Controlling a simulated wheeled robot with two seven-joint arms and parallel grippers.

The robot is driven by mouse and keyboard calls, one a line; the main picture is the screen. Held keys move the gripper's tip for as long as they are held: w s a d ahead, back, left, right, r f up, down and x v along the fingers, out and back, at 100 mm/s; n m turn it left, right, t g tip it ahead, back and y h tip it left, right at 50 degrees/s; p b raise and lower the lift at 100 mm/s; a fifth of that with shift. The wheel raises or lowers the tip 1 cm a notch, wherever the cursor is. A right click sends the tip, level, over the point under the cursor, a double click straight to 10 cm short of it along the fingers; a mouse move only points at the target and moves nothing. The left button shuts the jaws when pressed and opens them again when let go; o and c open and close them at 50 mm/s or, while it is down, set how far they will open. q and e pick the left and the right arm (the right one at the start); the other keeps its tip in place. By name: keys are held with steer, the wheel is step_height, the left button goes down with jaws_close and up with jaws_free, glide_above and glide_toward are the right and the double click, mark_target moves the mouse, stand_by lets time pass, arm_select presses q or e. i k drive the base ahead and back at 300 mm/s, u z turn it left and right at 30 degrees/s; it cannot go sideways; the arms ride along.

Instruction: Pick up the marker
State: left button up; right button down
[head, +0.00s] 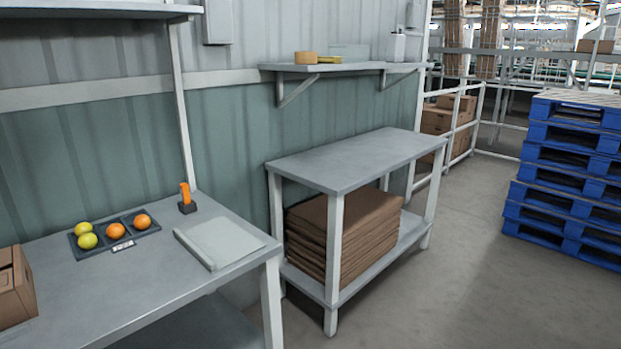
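I cannot make out a marker for certain in the head view. A yellow item (328,59) lies on the wall shelf, too small to identify. An upright orange item (185,191) stands in a dark base at the back of the near left table. A small white and black piece (122,246) lies at the front of the dark tray on that table; I cannot tell what it is. Neither of my grippers is in view.
The near table (165,295) also bears a dark tray (153,228) of yellow and orange fruit, a grey flat slab (225,240) and a cardboard box (15,290). A bare-topped bench (355,158) stands beyond. Blue pallets (565,185) are stacked right; the floor (450,270) between is clear.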

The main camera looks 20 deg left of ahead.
mark_target(184, 188)
steer(key=z, duration=0.4)
steer(key=i, duration=2.1)
steer(key=u, duration=1.15)
steer(key=i, duration=1)
steer(key=u, duration=1.2)
